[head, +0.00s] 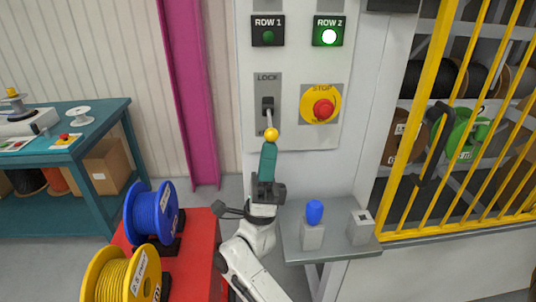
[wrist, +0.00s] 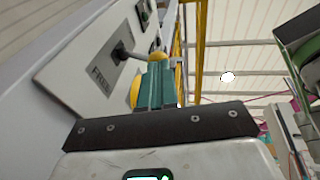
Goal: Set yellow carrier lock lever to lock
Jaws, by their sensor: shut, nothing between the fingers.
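The lock lever (head: 268,117) is on a grey plate (head: 262,88) on the white panel, with LOCK printed at the top. Its yellow ball knob (head: 271,134) hangs low, so the lever points down. In the wrist view the word FREE shows on the plate (wrist: 98,78) beside the lever (wrist: 128,53), and the yellow knob (wrist: 155,56) is just past my fingertips. My gripper (head: 269,148) has teal fingers and is shut and empty. Its tips are right below the knob; I cannot tell whether they touch it.
A red emergency stop (head: 323,109) on a yellow disc sits right of the lever. ROW 1 (head: 268,31) is dark and ROW 2 (head: 329,33) is lit above. A grey shelf (head: 331,244) carries a blue-topped block (head: 313,232). Yellow bars (head: 435,100) stand right; blue reel (head: 152,218) lower left.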

